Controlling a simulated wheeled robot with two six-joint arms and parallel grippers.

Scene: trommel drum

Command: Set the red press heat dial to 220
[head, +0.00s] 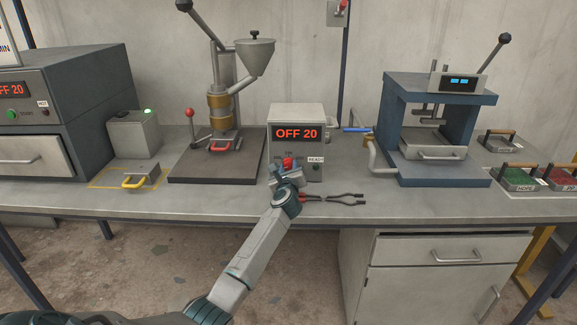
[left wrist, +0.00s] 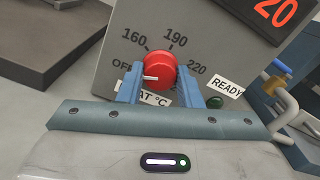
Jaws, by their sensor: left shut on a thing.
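The grey press heat control box (head: 284,117) stands mid-bench with a red display (head: 297,133) reading "OFF 20". Its red heat dial (head: 287,162) is low on the front face and also shows in the left wrist view (left wrist: 164,66). Marks OFF, 160, 190 and 220 run around the dial; its white pointer line (left wrist: 151,78) points at OFF. My left gripper (head: 286,171) is shut on the dial, with one blue finger at each side of it, also in the left wrist view (left wrist: 160,88). My right gripper is not in view.
Red-handled tongs (head: 335,199) lie just right of my left gripper on the bench. The blue press (head: 436,125) stands to the right, the injection machine (head: 218,110) on its dark base to the left. The READY lamp (left wrist: 214,102) looks dark green.

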